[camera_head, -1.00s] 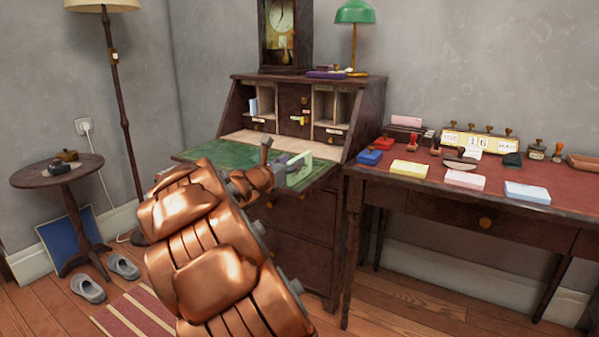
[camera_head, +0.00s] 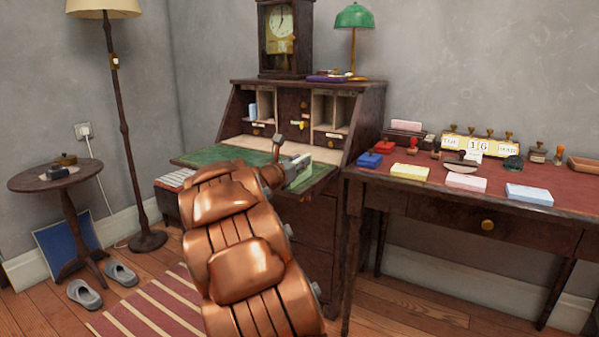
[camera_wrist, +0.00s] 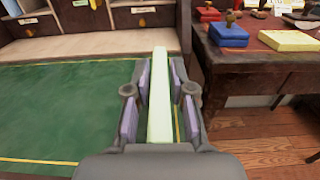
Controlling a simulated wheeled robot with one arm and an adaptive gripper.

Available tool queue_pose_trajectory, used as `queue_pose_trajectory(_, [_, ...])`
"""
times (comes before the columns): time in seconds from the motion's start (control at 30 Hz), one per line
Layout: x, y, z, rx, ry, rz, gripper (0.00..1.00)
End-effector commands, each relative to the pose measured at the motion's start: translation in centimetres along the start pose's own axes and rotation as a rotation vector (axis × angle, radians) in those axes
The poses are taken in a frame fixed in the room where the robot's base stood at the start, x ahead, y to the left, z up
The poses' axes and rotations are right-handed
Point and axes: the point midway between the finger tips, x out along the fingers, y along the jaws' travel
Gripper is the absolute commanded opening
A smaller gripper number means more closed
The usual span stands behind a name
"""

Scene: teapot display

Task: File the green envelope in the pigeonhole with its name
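The pale green envelope (camera_wrist: 160,95) stands edge-on between the purple-padded fingers of my gripper (camera_wrist: 160,92) in the wrist view. My gripper looks shut on it. In the head view my gripper (camera_head: 293,168) is over the right part of the desk's green writing surface (camera_head: 225,154), and only a small part of the envelope shows. The writing desk has left pigeonholes (camera_head: 263,106), with a pale blue envelope (camera_head: 252,111) in one, and right pigeonholes (camera_head: 331,110) that look empty. Their small labels (camera_head: 334,135) are too small to read.
Small drawers (camera_head: 297,112) separate the two pigeonhole groups. A clock (camera_head: 281,30) and green lamp (camera_head: 354,18) stand on top. The red-topped table (camera_head: 540,180) at the right holds stamps, coloured pads and a calendar (camera_head: 477,143). The green surface left of my gripper is clear.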

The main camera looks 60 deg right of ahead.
Motion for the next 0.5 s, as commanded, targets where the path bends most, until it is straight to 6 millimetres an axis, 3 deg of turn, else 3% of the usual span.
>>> queue_pose_trajectory(0.2, [-0.01, 0.00, -0.01, 0.000, 0.000, 0.000, 0.00])
queue_pose_trajectory(0.5, [-0.01, 0.01, -0.02, 0.000, 0.000, 0.000, 0.00])
